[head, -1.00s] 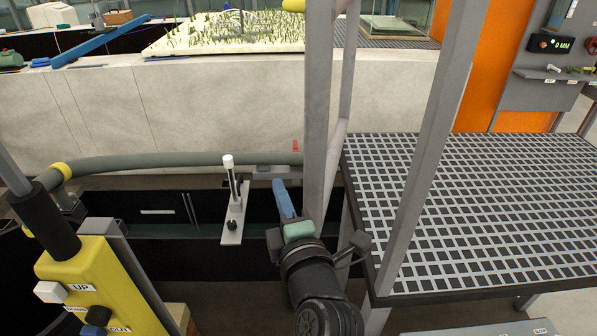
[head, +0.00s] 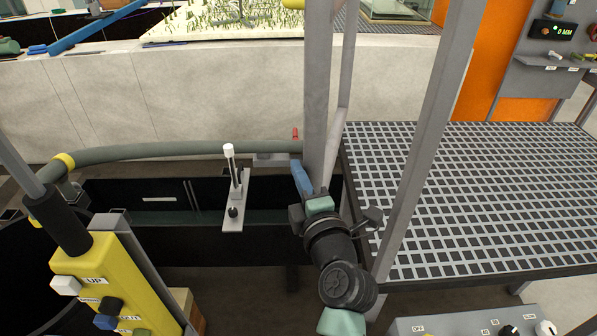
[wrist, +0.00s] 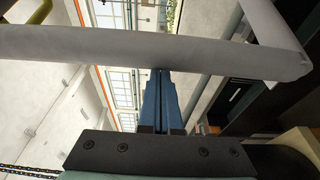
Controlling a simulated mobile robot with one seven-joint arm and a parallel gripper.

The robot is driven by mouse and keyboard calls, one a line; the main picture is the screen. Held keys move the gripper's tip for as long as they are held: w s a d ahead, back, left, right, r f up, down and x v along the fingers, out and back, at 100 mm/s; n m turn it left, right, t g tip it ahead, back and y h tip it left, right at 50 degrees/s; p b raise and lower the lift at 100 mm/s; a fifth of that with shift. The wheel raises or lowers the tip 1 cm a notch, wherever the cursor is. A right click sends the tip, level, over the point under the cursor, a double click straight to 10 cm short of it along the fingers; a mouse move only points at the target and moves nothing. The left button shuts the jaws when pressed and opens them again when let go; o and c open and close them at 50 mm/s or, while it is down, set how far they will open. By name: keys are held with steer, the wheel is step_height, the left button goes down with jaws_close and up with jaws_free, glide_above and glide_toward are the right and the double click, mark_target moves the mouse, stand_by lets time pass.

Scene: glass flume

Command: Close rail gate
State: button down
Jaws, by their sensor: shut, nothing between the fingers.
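Grey rail bars stand at the left edge of the grated platform; a thick upright post (head: 317,90) and a thinner bar (head: 346,70) behind it look like the gate frame, though I cannot tell which bars swing. My gripper (head: 299,168) is shut and empty, its blue fingers pointing up just left of the thick post's lower end. In the wrist view the shut blue fingers (wrist: 161,75) reach a grey rail bar (wrist: 150,47) crossing the picture; I cannot tell whether they touch it. The gate's hinge and latch are not clearly visible.
The grated platform (head: 470,190) lies to the right, with another grey post (head: 425,150) at its front. A white-topped lever (head: 231,175) stands left of my gripper. A yellow pendant (head: 115,280) is at lower left, a grey hose (head: 190,150) behind. A control box (head: 465,322) is at lower right.

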steer(key=s+d+b, duration=0.2)
steer(key=d+b, duration=0.8)
steer(key=d, duration=0.1)
steer(key=shift+s+d, duration=0.25)
steer(key=shift+d, duration=0.05)
steer(key=shift+a, duration=0.1)
